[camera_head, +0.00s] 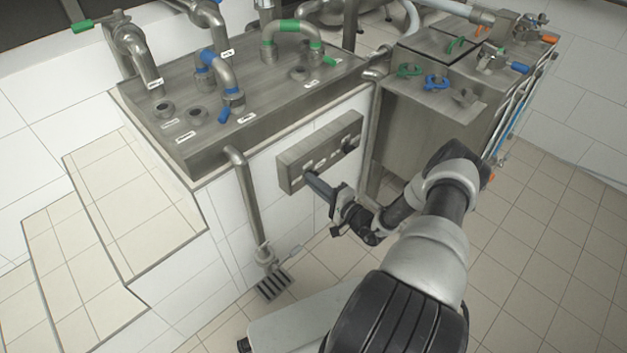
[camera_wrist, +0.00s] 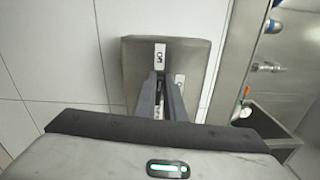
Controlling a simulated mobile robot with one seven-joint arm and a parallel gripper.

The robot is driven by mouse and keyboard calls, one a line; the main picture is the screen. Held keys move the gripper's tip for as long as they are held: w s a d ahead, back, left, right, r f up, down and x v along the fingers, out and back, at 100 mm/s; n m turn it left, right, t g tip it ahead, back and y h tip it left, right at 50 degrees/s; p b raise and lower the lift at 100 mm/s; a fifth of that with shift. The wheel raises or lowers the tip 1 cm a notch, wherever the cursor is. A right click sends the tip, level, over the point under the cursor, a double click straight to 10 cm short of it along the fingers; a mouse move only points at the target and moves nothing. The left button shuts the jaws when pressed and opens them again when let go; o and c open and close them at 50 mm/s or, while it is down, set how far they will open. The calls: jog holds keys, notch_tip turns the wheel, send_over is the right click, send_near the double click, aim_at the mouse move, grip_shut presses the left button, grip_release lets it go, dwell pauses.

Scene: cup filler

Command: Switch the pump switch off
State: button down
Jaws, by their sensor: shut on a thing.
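A grey metal switch box (camera_head: 325,147) is fixed to the white tiled wall below the steel counter. It also shows in the wrist view (camera_wrist: 196,58), with small white labels on its face. My gripper (camera_head: 309,175) reaches the left part of the box. In the wrist view its two dark fingers (camera_wrist: 160,82) are close together against the box face, shut on a switch there. The fingers hide that switch, so its turn position cannot be read. A dark knob (camera_head: 349,145) shows on the right part of the box, clear of the fingers.
The steel counter (camera_head: 270,85) with bent pipes and coloured handles stands above the box. A vertical pipe (camera_head: 246,200) runs down left of my gripper to a floor drain (camera_head: 273,285). A steel tank (camera_head: 430,115) stands to the right. The tiled floor (camera_head: 550,250) at right is free.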

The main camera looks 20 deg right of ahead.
jog(key=shift+f+n, duration=0.1)
jog(key=shift+n, duration=0.4)
jog(key=c, duration=1.8)
grip_release()
jog(key=shift+c, duration=0.2)
jog(key=shift+s, duration=0.1)
jog(key=p+v, duration=0.2)
jog(key=v, duration=1.5)
jog(key=shift+s, duration=0.15)
